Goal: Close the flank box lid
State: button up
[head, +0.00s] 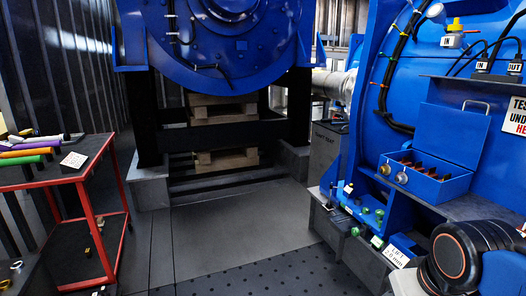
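The flank box (440,190) is a blue metal box on the side of the large blue motor housing at the right. Its lid (450,135) stands open, raised up at the back of the box, with a small metal handle (476,104) at its top edge. Several brown or orange pieces (425,168) show inside the box. Two round knobs, one silvery and one brass-coloured, are on or near its left front. My gripper is not in view; only a dark, orange-ringed part of my arm shows at the lower right, below the box.
A red-framed cart (102,215) with coloured rolls stands at the left. A black ledge (470,207) lies under the box, and green and blue fittings (365,212) sit below left. Cables hang above on the housing (395,75). The middle floor (245,222) is clear.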

aim_at(458, 137)
jog(key=i+j+z, duration=0.1)
jog(key=z, duration=0.25)
jog(key=i+j+z, duration=0.1)
jog(key=z, duration=0.3)
jog(key=i+j+z, duration=0.1)
jog(key=i+j, duration=0.15)
jog(key=i+j+z, duration=0.1)
jog(key=j, duration=0.3)
jog(key=i+j+z, duration=0.1)
jog(key=i+j, duration=0.25)
jog(key=i+j+z, duration=0.1)
jog(key=j, duration=0.25)
jog(key=i+j+z, duration=0.1)
jog(key=i+j, duration=0.35)
jog(key=j, duration=0.2)
jog(key=i+j, duration=0.2)
jog(key=j, duration=0.2)
jog(key=i+j, duration=0.15)
jog(key=j, duration=0.2)
jog(key=i+j, duration=0.15)
jog(key=j, duration=0.25)
